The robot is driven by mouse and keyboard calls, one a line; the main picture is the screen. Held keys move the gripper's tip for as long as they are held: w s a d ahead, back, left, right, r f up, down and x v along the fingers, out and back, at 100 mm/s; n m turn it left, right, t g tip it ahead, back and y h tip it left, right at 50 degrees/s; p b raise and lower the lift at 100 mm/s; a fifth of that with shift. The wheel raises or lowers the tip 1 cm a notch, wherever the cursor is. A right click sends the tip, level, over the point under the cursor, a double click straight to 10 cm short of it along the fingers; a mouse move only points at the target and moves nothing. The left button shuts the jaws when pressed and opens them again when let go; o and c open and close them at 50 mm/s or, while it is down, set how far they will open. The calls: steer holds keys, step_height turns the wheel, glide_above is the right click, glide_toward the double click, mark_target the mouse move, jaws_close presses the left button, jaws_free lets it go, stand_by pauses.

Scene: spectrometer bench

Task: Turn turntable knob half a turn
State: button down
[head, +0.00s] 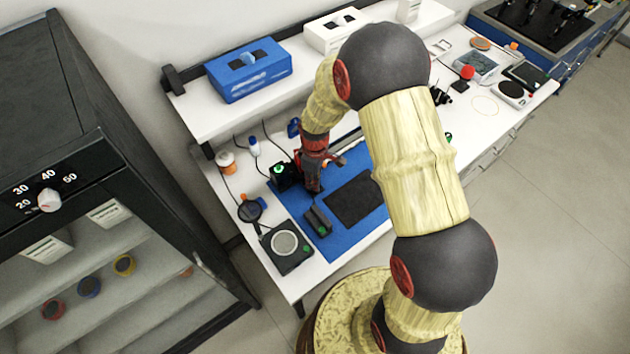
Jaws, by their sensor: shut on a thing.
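My gripper (313,184) points down over the blue mat on the white bench, in the head view. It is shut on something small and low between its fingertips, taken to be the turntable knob. The knob and the turntable are mostly hidden by the fingers and the arm, so the knob's angle cannot be told. A small black unit with a green-lit top (280,172) stands just left of the gripper.
A dark flat pad (354,200) and a small dark grey block (318,221) lie on the blue mat (340,238). A black device with a round silver plate (285,243) stands at the front left. A blue box (247,72) sits on the raised shelf behind.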

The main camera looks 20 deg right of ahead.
steer(key=shift+w+n, duration=0.1)
steer(key=shift+n, duration=1.5)
steer(key=c, duration=1.7)
jaws_free()
steer(key=shift+o, duration=0.2)
step_height(320, 180, up, 12)
